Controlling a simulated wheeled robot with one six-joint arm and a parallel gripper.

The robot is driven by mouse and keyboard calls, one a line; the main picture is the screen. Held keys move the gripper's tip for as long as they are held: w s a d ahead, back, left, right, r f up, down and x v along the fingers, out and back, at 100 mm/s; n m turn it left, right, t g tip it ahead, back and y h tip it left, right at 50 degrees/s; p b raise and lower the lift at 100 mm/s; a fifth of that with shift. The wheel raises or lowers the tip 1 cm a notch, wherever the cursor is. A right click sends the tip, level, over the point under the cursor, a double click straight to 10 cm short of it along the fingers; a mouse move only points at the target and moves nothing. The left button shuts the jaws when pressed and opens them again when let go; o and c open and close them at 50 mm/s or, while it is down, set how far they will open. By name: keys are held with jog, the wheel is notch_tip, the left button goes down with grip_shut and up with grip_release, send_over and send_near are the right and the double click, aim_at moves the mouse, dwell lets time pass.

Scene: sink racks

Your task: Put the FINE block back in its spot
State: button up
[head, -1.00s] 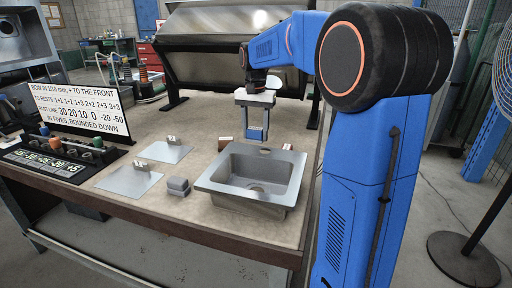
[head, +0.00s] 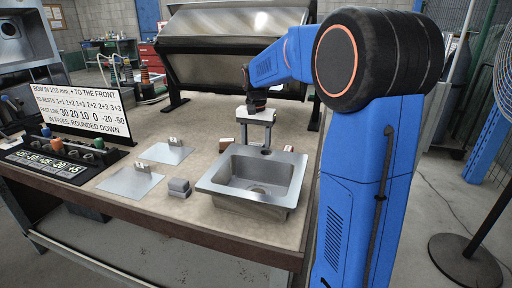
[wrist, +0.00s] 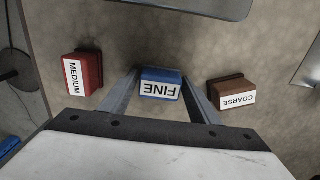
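The blue FINE block (wrist: 160,88) sits between the two fingertips of my gripper (wrist: 160,80) in the wrist view. My gripper appears shut on it, with the tips close against its sides. In the wrist view the block stands in a row between the red MEDIUM block (wrist: 84,73) and the brown COARSE block (wrist: 232,92), at about their size. In the head view my gripper (head: 257,144) points down just behind the sink's back rim, and the FINE block is hidden there. I cannot see what is under the block.
The grey sink (head: 215,190) stands in front of my gripper. A small grey block (head: 179,187) is left of the sink, and metal plates (head: 122,186) lie further left. A sign (head: 80,108) and a dark tray with coloured pieces (head: 62,150) are at the far left.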

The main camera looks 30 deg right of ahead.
aim_at(256, 144)
jog(key=shift+o, duration=0.7)
notch_tip(256, 144, up, 12)
jog(key=shift+r, duration=0.2)
dwell(0.4)
